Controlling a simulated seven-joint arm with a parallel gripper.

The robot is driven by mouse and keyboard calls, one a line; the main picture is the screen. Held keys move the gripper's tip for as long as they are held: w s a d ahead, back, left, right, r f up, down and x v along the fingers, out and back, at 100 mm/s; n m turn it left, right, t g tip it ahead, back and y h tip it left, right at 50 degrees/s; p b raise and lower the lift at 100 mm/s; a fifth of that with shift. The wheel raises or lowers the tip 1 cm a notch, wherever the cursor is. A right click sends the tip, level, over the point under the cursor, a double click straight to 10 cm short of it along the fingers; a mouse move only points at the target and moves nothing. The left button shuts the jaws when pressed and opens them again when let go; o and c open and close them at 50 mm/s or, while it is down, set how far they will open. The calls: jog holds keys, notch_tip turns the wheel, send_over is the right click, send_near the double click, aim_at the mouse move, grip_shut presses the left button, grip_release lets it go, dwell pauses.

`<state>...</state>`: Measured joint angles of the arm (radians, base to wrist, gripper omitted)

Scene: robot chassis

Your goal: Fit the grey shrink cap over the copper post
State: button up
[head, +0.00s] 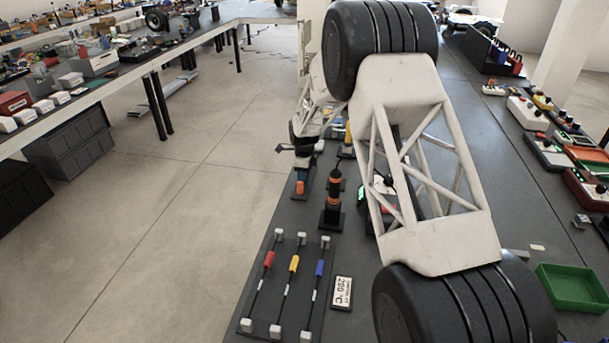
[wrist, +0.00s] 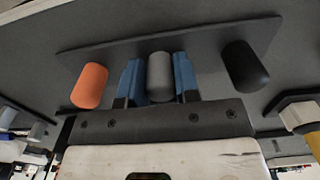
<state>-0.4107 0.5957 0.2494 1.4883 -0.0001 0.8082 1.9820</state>
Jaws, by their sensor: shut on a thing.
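The grey shrink cap (wrist: 160,70) is in the middle of the wrist view. My gripper (wrist: 159,82) has its two blue finger pads on either side of the cap and is shut on it. The cap is in line with an orange cap (wrist: 90,86) on its left and a black cap (wrist: 245,67) on its right, by a dark plate (wrist: 205,48). I cannot tell whether the grey cap is lifted clear. In the head view my arm covers much of the bench, and the held cap cannot be made out. I cannot identify the copper post in either view.
In the head view, a rack with red, yellow and blue sleeved wires (head: 287,282) lies at the bench front beside a 200 °C sign (head: 342,292). An orange-banded black tool (head: 333,198) stands behind it. A green tray (head: 573,287) and several devices are at right.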

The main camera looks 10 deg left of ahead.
jog(key=shift+r, duration=0.1)
jog(key=shift+r, duration=4.9)
jog(key=d, duration=1.2)
jog(key=shift+f, duration=2.85)
jog(key=shift+f, duration=1.6)
